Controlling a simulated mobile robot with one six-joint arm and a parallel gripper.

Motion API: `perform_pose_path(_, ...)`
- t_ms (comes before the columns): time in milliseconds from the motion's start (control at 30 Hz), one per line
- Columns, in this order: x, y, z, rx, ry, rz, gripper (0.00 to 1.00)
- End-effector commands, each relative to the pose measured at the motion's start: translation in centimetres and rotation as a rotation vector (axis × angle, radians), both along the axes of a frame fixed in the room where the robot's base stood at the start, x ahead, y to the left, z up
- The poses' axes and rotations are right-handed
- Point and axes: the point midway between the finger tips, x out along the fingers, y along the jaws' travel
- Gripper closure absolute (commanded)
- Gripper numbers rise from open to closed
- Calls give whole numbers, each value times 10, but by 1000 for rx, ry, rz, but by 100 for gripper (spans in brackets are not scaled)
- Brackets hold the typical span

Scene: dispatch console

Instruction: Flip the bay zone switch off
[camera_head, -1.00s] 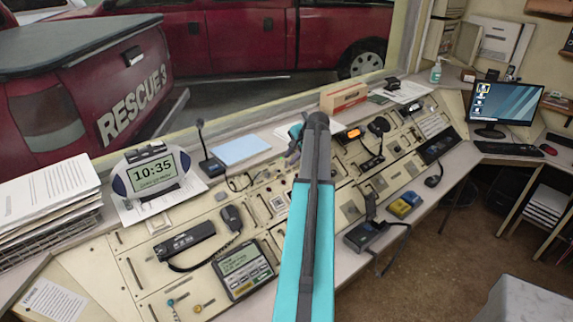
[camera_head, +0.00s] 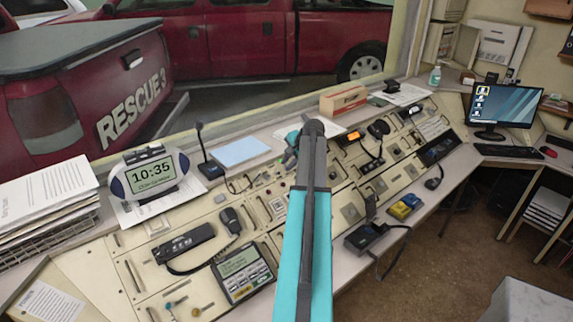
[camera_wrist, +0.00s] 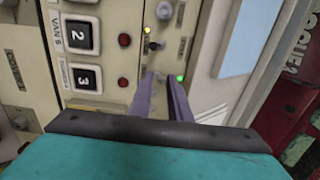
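The console (camera_head: 150,262) is a long beige panel with many switches. In the wrist view, my gripper (camera_wrist: 161,78) has two purple fingers with a narrow gap between them and nothing visible in it. Just ahead of the fingertips is a small dark toggle switch (camera_wrist: 153,46), between a yellow light (camera_wrist: 152,39) and a green light (camera_wrist: 181,77). Contact with the toggle is not visible. I cannot read a bay zone label, so I cannot tell whether this toggle is that switch. In the head view my arm hides the fingertips.
Numbered rocker switches (camera_wrist: 82,36) with red lights sit left of the fingers in the wrist view. Open floor lies at the right.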

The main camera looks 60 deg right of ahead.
Motion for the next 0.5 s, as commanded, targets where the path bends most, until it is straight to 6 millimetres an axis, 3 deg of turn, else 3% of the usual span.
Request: perform_pose_path(500, -7, 3, -5, 1, 2, 1, 83)
